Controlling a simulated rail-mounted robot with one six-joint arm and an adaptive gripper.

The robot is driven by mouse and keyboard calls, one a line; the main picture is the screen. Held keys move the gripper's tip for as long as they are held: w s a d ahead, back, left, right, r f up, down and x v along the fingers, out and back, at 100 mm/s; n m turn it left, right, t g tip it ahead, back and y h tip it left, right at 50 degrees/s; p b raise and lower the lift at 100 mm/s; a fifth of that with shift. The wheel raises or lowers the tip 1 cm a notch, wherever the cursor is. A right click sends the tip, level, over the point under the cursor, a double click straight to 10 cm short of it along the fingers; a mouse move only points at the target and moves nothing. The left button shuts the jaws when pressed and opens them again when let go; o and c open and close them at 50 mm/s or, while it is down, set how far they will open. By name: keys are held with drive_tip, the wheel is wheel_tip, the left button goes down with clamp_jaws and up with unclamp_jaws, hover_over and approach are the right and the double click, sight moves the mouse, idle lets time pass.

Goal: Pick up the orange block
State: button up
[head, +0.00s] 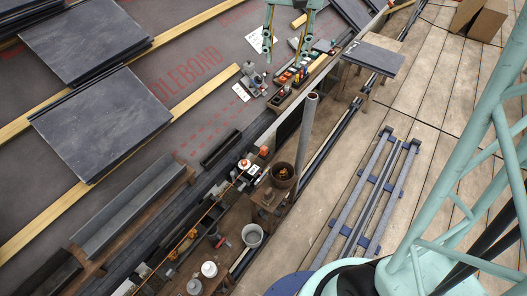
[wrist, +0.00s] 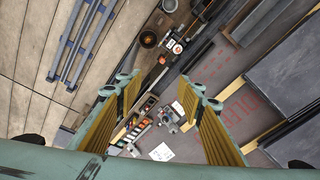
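My gripper (head: 286,50) is at the top of the head view, with its two fingers spread wide apart and nothing visible between them. It hangs above a wooden tray (head: 283,102) of small coloured pieces. In the wrist view my gripper (wrist: 160,88) is also open, with its yellow-ribbed pads on either side and the tray below and between them. Small orange and red pieces (wrist: 131,137) lie in the tray. They are too small to tell which one is the orange block. Nothing touches the fingers.
A grey metal device (head: 254,80) and white paper cards (head: 241,92) lie beside the tray. A grey upright pipe (head: 307,115) and a brown pot (head: 282,178) stand nearby. Stacks of dark slates (head: 100,120) lie on the roof at left. The plank floor (head: 430,100) is mostly clear.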

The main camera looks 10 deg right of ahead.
drive_tip(key=w+f+m+p, duration=0.1)
drive_tip(key=w+f+p, duration=0.1)
drive_tip(key=w+f, duration=0.9)
drive_tip(key=m+g+p, duration=0.2)
drive_tip(key=m+p, duration=0.3)
drive_tip(key=p, duration=0.1)
hover_over(264, 148)
wheel_tip(264, 148, down, 44)
drive_tip(key=shift+r, duration=0.2)
drive_tip(key=shift+f, duration=0.15)
drive_tip(key=shift+f+b, duration=0.35)
drive_tip(key=shift+f, duration=3.8)
drive_tip(key=shift+f, duration=0.1)
